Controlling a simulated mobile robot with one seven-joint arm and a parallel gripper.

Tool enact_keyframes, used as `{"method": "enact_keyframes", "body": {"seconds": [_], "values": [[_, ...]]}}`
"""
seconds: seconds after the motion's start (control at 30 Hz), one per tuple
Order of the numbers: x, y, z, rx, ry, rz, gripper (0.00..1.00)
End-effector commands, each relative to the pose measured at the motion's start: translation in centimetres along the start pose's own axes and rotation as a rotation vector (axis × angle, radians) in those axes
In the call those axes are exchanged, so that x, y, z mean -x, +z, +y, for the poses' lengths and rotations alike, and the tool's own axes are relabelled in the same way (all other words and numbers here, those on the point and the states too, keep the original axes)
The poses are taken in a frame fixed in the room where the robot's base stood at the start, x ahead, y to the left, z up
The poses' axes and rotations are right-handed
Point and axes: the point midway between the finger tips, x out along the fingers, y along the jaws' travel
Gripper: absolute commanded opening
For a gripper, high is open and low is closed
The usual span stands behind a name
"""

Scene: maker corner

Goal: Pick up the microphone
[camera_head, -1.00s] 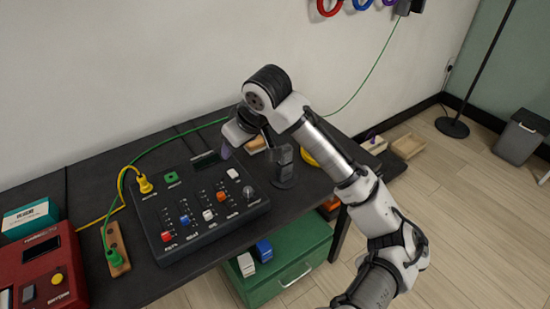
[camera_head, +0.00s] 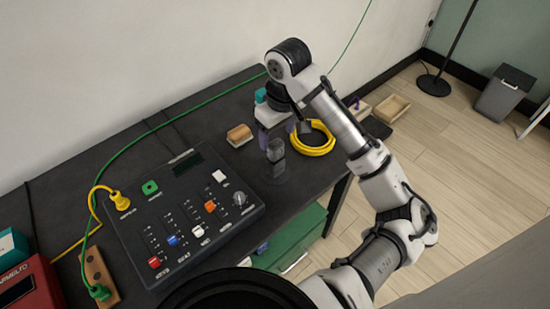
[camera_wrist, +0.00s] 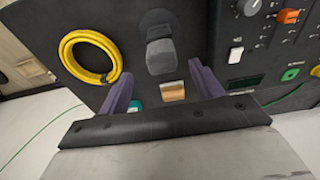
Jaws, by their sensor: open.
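The microphone is a dark grey, blocky upright piece (camera_head: 277,152) on a round dark base, standing on the black table right of the mixing console. It also shows in the wrist view (camera_wrist: 161,55), at upper centre beyond the fingertips. My gripper (camera_head: 277,133) has purple fingers, open and empty. In the head view it hangs just behind and above the microphone. In the wrist view the open fingers (camera_wrist: 160,72) point toward the microphone, which lines up between them. I cannot tell the exact gap; no contact is visible.
The black console (camera_head: 185,215) with knobs and sliders is close on the left. A coiled yellow cable (camera_head: 312,140) lies on the right, and a wood-coloured block (camera_head: 239,135) lies behind left. A teal object (camera_head: 260,95) is partly hidden behind my gripper. A green cable runs along the back.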

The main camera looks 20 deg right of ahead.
Motion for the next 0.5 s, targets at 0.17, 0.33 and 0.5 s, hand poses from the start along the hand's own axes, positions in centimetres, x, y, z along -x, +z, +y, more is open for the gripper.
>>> {"method": "enact_keyframes", "body": {"seconds": [0.17, 0.33, 0.5], "values": [[-2.6, 0.1, 0.0, -0.001, -0.001, -0.001, 0.65], [-3.6, 0.1, 0.0, 0.0, 0.001, 0.0, 0.65], [-5.3, 0.4, -0.2, -0.002, 0.0, -0.001, 0.65]]}}
